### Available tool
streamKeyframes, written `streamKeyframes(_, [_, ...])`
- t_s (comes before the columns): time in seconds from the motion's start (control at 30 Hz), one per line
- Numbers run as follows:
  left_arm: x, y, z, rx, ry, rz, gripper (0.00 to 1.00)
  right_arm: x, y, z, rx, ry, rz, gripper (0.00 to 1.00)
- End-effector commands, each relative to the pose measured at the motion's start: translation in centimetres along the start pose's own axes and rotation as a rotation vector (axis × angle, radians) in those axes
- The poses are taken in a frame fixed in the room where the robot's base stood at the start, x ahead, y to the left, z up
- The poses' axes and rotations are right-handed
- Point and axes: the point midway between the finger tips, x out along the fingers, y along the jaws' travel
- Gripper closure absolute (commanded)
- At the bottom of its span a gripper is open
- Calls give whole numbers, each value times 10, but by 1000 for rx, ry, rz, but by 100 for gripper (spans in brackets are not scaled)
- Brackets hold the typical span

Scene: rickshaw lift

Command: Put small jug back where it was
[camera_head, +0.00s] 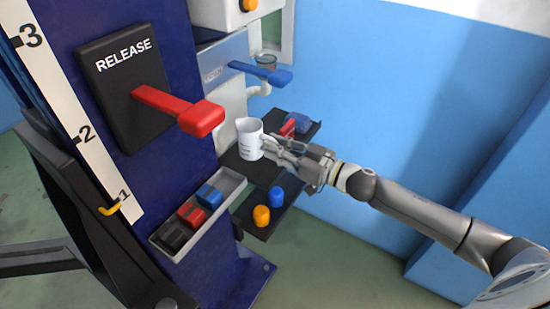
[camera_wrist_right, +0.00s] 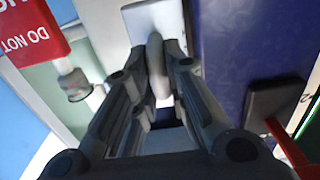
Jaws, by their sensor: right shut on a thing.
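The small white jug (camera_head: 249,142) is upright at the dark shelf (camera_head: 259,172) beside the blue machine. I cannot tell whether its base touches the shelf. My right gripper (camera_head: 276,146) comes from the right and is shut on the jug's handle. In the right wrist view, the pale handle (camera_wrist_right: 156,68) lies between the fingers of my right gripper (camera_wrist_right: 158,60), with the jug's body partly hidden beyond. My left gripper is not in view.
A grey tray (camera_head: 238,184) with black, red and blue blocks is fixed left of the shelf. An orange knob (camera_head: 261,215) and a blue knob (camera_head: 276,196) stand on the shelf's near part. A red lever (camera_head: 190,112) and a blue lever (camera_head: 262,72) jut out above.

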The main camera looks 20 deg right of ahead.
Motion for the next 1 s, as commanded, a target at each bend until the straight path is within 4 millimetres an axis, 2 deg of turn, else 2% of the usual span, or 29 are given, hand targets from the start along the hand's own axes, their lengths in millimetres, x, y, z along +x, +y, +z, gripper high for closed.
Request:
streamKeyframes(0.1, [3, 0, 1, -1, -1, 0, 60, 7, 8, 12, 1, 2, 1, 100])
streamKeyframes(0.33, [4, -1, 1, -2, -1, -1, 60, 14, 14, 23, 0, 2, 0, 100])
streamKeyframes(0.57, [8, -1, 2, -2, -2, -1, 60, 14, 15, 53, 1, 0, 0, 100])
streamKeyframes(0.97, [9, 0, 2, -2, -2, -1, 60, 14, 15, 57, -1, 1, -1, 100])
streamKeyframes(1.0, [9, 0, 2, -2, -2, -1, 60, 14, 15, 58, -1, 0, -1, 85])
